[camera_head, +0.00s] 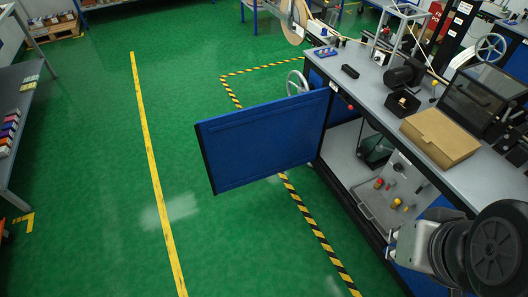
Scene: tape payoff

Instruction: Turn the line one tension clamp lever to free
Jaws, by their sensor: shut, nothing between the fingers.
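I cannot pick out the line one tension clamp lever for certain. A small lever with a yellow knob (435,84) stands on the grey bench top (388,101), beside a black motor-like unit (404,74). A tape reel (293,20) is at the far end of the bench, and a pale strip runs from it along the back. My arm's dark joint and a silver link show at the lower right, in front of the bench. My gripper's fingers do not show.
A blue cabinet door (265,141) stands open into the aisle. Inside the cabinet is a grey panel with red and yellow knobs (394,189). A cardboard box (440,138) and a dark-windowed machine (484,98) are on the bench. Green floor (90,190) is clear at left.

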